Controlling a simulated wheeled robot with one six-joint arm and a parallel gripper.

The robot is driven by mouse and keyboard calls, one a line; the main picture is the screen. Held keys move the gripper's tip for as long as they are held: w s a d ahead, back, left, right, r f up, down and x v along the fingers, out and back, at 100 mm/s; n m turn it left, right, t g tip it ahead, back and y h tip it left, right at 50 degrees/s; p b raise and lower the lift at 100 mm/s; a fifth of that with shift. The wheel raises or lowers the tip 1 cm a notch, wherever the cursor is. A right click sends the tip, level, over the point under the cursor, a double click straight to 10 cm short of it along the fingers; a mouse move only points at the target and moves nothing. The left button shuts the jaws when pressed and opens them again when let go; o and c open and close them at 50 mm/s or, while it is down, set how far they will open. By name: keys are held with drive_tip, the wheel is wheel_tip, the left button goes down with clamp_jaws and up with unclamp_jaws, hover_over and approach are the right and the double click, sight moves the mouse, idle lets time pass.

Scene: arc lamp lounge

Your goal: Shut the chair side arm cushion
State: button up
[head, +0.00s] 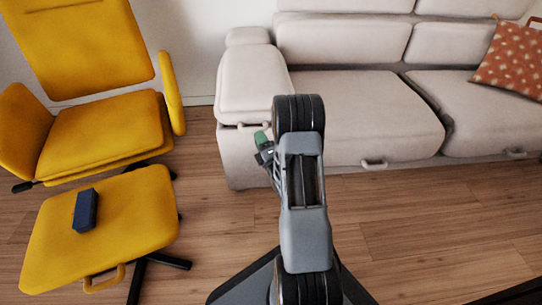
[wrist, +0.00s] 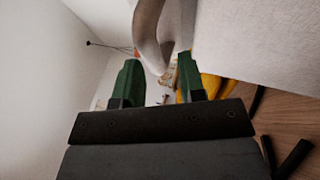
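The arm cushion (head: 254,82) on the chair side is a pale beige pad on top of the sofa's left arm. A small handle (head: 241,125) shows at its front edge. I cannot tell from here how far it is raised. My gripper (head: 262,142), with green fingertips, is in front of the sofa arm, just below the cushion's front edge and partly hidden by my arm. In the wrist view my gripper (wrist: 160,80) has its two green fingers apart with nothing clamped between them. A curved grey-beige part (wrist: 152,35) is just beyond them; I cannot tell whether they touch it.
The yellow chair (head: 95,135) stands left of the sofa. Its yellow footstool (head: 130,210) carries a dark blue box (head: 86,210) and has a handle (head: 104,281). The sofa seat (head: 370,115) is on the right, with a patterned orange pillow (head: 512,62). Wooden floor (head: 430,220) is clear at right.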

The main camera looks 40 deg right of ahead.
drive_tip(key=d+v, duration=0.1)
drive_tip(key=v, duration=0.9)
drive_tip(key=shift+s+a+b, duration=0.2)
drive_tip(key=shift+a+b, duration=0.2)
drive_tip(key=shift+b, duration=0.05)
drive_tip(key=shift+f, duration=0.1)
drive_tip(key=w+a+r+m+g+p, duration=0.2)
drive_tip(key=r+m+g+p, duration=0.1)
drive_tip(key=r+p, duration=0.6)
drive_tip(key=w+a+r+m+g+p, duration=0.25)
drive_tip(key=r+p, duration=0.45)
drive_tip(key=r, duration=0.4)
drive_tip(key=w+a+r+m+g+p, duration=0.2)
drive_tip(key=r+m+g+p, duration=0.15)
drive_tip(key=r+p, duration=0.5)
drive_tip(key=s+a+r+m+g+p, duration=0.3)
drive_tip(key=s+a+r+p, duration=0.1)
drive_tip(key=r, duration=0.4)
drive_tip(key=s+a+r+m+g+y+p, duration=0.1)
drive_tip(key=s+a+r+m+g+p, duration=0.2)
drive_tip(key=s+r+p, duration=0.4)
drive_tip(key=s+a+r+m+g+y+p, duration=0.1)
drive_tip(key=s+a+r+m+g+p, duration=0.2)
drive_tip(key=r, duration=0.8)
drive_tip(key=s+a+p, duration=0.2)
drive_tip(key=s+p, duration=0.1)
drive_tip(key=p, duration=0.1)
drive_tip(key=shift+s, duration=0.1)
